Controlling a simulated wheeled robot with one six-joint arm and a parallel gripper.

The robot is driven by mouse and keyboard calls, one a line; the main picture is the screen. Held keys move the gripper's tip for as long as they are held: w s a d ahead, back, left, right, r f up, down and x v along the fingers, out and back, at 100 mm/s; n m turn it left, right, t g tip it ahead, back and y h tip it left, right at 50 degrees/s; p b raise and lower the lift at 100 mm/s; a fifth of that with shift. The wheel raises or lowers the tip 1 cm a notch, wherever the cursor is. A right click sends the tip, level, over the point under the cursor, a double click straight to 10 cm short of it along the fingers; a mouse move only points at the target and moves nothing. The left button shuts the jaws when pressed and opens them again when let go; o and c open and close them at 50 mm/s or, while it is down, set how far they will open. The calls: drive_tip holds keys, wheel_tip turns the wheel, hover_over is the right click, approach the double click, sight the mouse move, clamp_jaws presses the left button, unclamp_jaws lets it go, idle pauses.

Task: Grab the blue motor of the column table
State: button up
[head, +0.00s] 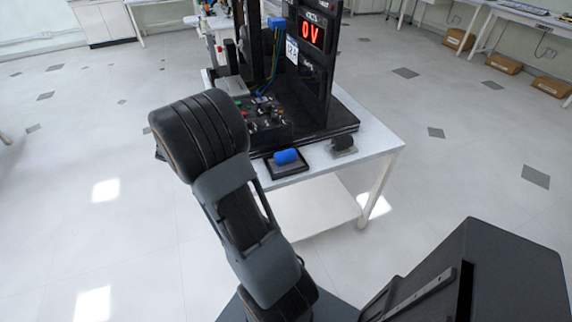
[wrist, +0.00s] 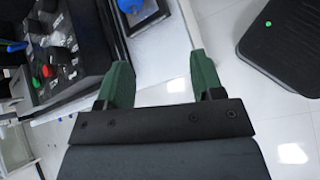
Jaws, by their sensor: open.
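The blue motor (head: 286,156) is a short blue cylinder lying on a small dark tray (head: 275,174) near the front edge of the white column table (head: 378,146). In the wrist view, a piece of blue (wrist: 130,5) shows at the top edge on the dark tray, mostly cut off. My gripper (wrist: 158,62) has two green fingers spread wide with nothing between them. It is apart from the motor, which lies beyond the fingertips in the wrist view. In the head view my arm hides the gripper.
A dark control panel (head: 262,114) with knobs stands behind the tray, beside a black column with a red "0V" display (head: 312,32). A dark rounded part (head: 342,143) sits right of the motor. The floor around the table's right side is clear.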

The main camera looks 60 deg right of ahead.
sight(276, 157)
drive_tip(key=s+d+f+n+h, duration=0.1)
drive_tip(key=d+f, duration=0.1)
drive_tip(key=d, duration=0.2)
drive_tip(key=d+f+n+g+h, duration=0.1)
drive_tip(key=d+f, duration=0.2)
drive_tip(key=d, duration=0.2)
drive_tip(key=s+d+f+g+b, duration=0.1)
drive_tip(key=d+f, duration=0.2)
drive_tip(key=d, duration=0.2)
drive_tip(key=shift+s+f+n+h, duration=0.25)
drive_tip(key=shift+s+n+h, duration=0.05)
drive_tip(key=shift+n+h, duration=0.1)
drive_tip(key=shift+x, duration=3.1)
drive_tip(key=shift+c, duration=0.4)
drive_tip(key=c, duration=0.8)
drive_tip(key=shift+r, duration=0.1)
